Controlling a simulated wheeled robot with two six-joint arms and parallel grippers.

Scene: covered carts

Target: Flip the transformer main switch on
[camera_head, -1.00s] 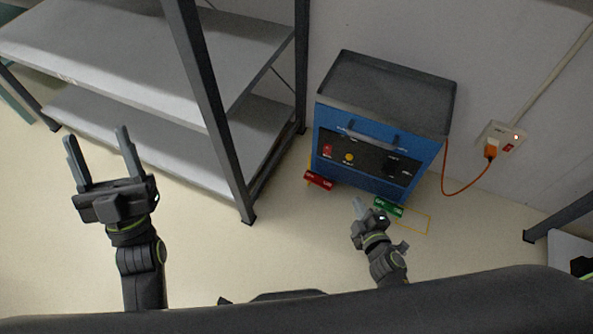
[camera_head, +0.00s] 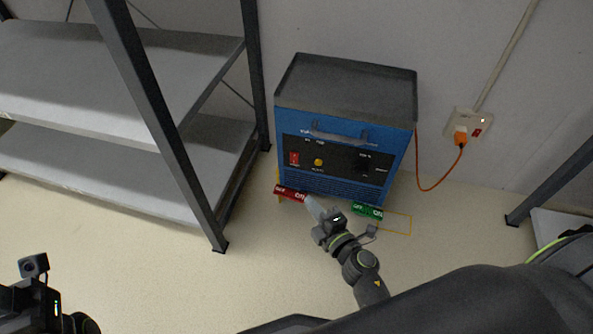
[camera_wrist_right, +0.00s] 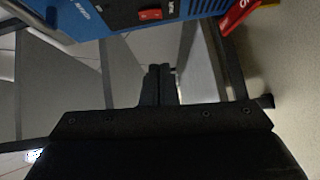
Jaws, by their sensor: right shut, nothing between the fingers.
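The blue transformer (camera_head: 345,120) with a dark tray-like top stands on the floor against the wall. Its black front panel carries a red switch (camera_head: 294,158) at left, a yellow button (camera_head: 318,162) and a dark knob (camera_head: 362,165). I cannot tell the switch's position. My right gripper (camera_head: 311,204) is shut and empty, low in front of the transformer, below and right of the switch. In the right wrist view, the shut fingers (camera_wrist_right: 158,85) point up the picture, with the red switch (camera_wrist_right: 150,14) beyond them, apart. My left gripper is only partly in view at lower left, its fingers unseen.
A red label block (camera_head: 291,195) and a green one (camera_head: 367,210) are at the transformer's foot. A grey shelf rack (camera_head: 165,160) stands left. An orange cable (camera_head: 440,185) runs to a wall socket (camera_head: 468,124) at right. Floor in front is mostly clear.

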